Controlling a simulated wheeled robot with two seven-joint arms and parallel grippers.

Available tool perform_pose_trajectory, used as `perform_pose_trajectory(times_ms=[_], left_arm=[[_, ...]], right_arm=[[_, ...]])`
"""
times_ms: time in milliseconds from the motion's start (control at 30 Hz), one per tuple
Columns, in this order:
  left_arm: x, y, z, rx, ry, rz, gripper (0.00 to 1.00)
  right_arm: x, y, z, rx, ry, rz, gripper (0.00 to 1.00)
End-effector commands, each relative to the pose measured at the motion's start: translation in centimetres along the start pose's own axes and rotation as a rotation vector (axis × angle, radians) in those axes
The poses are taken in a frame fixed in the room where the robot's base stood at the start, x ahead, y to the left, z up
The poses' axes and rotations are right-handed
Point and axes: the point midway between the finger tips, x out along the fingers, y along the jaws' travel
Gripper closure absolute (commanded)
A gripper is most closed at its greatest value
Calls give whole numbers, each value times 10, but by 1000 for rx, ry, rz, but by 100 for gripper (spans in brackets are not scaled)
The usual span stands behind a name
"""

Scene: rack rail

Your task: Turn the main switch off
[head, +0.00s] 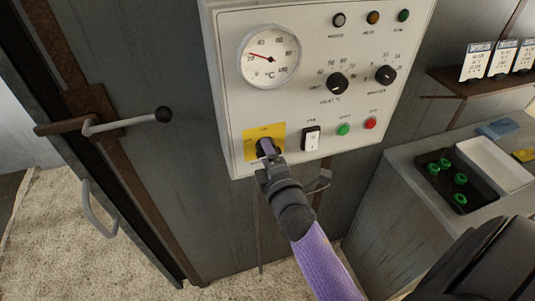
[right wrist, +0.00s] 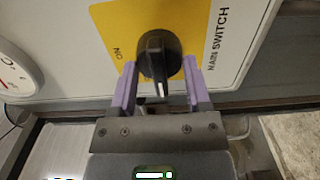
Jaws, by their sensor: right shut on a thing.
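The main switch is a black rotary knob (right wrist: 158,55) on a yellow plate (head: 280,129) at the lower left of the white control panel. In the right wrist view the plate reads ON and MAIN SWITCH, and a pale mark shows on the knob's end nearest the palm. My right gripper (head: 266,154) is at the knob, with its purple fingers (right wrist: 158,85) on either side of it, shut on it. In the head view the gripper hides part of the knob and plate. My left gripper is not in view.
The panel (head: 310,50) also carries a temperature dial (head: 269,56), two black knobs (head: 337,83), a white rocker switch (head: 311,139), green and red buttons and lamps. A lever with a black ball (head: 163,114) sticks out at left. A grey counter with a black tray (head: 436,177) stands at right.

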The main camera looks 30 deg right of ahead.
Motion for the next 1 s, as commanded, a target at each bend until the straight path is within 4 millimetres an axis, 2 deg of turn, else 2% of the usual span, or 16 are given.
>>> perform_pose_trajectory(times_ms=[233, 267, 400, 633, 733, 1000], left_arm=[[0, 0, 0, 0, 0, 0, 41], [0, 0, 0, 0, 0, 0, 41], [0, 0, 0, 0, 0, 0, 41], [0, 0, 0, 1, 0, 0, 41], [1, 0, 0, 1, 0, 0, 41], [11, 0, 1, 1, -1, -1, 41]], right_arm=[[0, 0, 0, -2, 0, -1, 97], [0, 0, 0, -2, 0, -1, 34], [0, 0, 0, -1, 0, 0, 5], [0, 0, 0, 0, 0, 0, 4], [-9, -1, 0, 0, 0, -1, 4], [-75, -3, 0, 1, -1, -4, 4]])
